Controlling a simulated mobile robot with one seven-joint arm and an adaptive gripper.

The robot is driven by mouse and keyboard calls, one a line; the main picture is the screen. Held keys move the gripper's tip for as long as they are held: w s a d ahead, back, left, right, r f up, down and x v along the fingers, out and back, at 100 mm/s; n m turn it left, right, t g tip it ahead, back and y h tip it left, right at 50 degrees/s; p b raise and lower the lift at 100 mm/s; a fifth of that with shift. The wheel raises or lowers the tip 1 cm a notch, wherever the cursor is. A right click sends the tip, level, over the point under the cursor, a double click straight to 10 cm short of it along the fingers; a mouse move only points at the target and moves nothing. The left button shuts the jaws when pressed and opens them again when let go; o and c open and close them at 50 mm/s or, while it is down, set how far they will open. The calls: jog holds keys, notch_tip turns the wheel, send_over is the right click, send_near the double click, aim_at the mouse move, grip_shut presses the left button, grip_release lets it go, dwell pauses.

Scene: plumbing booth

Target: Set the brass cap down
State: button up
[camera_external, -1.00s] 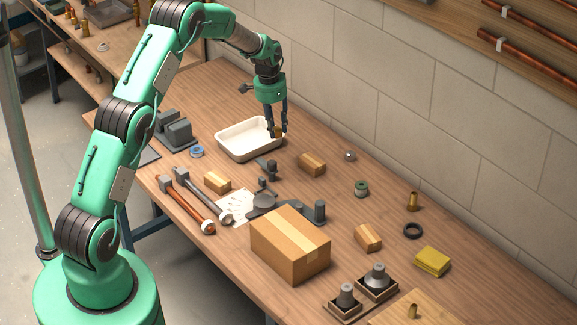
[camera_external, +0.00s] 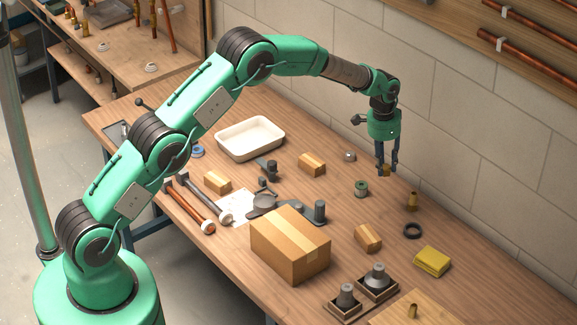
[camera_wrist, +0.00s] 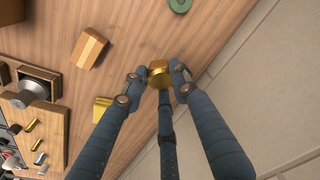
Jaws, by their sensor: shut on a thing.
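My gripper (camera_external: 387,171) is shut on the brass cap (camera_wrist: 159,74), which shows gold and round between the fingertips in the wrist view. In the external view the fingers largely hide the cap. My gripper points down and appears to hold the cap above the right rear part of the wooden table, near the block wall. The cap looks clear of the tabletop; its exact height is hard to tell.
A green spool (camera_external: 361,188) stands to the left. The white tray (camera_external: 279,132) is empty. Bare wood lies between these things.

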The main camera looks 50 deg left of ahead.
jog(key=d+f, duration=0.3)
jog(key=f, duration=0.2)
jog(key=shift+w+d, duration=0.2)
jog(key=shift+d, duration=0.05)
jog(key=shift+f, duration=3.1)
jog(key=shift+f, duration=0.1)
jog(key=shift+f, duration=1.8)
